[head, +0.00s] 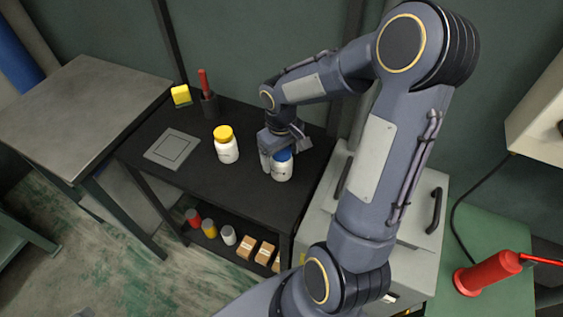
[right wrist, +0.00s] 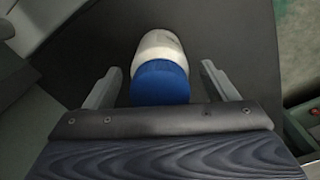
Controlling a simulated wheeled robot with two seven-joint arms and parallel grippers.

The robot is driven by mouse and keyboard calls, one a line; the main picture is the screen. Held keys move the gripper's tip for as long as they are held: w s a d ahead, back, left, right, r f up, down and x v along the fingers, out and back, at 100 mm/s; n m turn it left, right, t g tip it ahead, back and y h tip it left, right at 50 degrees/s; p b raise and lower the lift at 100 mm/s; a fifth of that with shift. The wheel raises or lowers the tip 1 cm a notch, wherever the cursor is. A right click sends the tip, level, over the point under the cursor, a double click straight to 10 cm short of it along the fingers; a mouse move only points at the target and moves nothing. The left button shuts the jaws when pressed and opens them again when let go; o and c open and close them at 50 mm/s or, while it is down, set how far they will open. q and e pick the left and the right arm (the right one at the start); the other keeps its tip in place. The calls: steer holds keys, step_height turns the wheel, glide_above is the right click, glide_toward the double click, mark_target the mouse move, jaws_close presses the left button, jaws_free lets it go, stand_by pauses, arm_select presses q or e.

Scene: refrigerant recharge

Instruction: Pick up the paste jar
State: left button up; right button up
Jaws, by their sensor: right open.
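A white jar with a blue lid (head: 282,172) stands upright on the black table, near its right end. A second white jar with a yellow lid (head: 227,152) stands to its left. The pictures do not show which one is called the paste jar. My right gripper (head: 279,157) is open at the blue-lidded jar, partly hiding it. In the right wrist view the blue-lidded jar (right wrist: 160,72) lies between the two spread fingers (right wrist: 158,84), with a gap on both sides. My left gripper is out of view.
The black table (head: 200,188) also holds a grey square plate (head: 172,149), a yellow block (head: 181,95) and a dark cup with a red-handled tool (head: 208,103). Small cans and boxes (head: 248,247) sit on the shelf below. A grey cabinet (head: 415,240) stands close on the right.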

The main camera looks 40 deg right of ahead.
steer(key=shift+f, duration=0.4)
steer(key=shift+c, duration=0.3)
steer(key=c, duration=1.2)
steer(key=shift+o, duration=0.2)
steer(key=shift+r, duration=0.1)
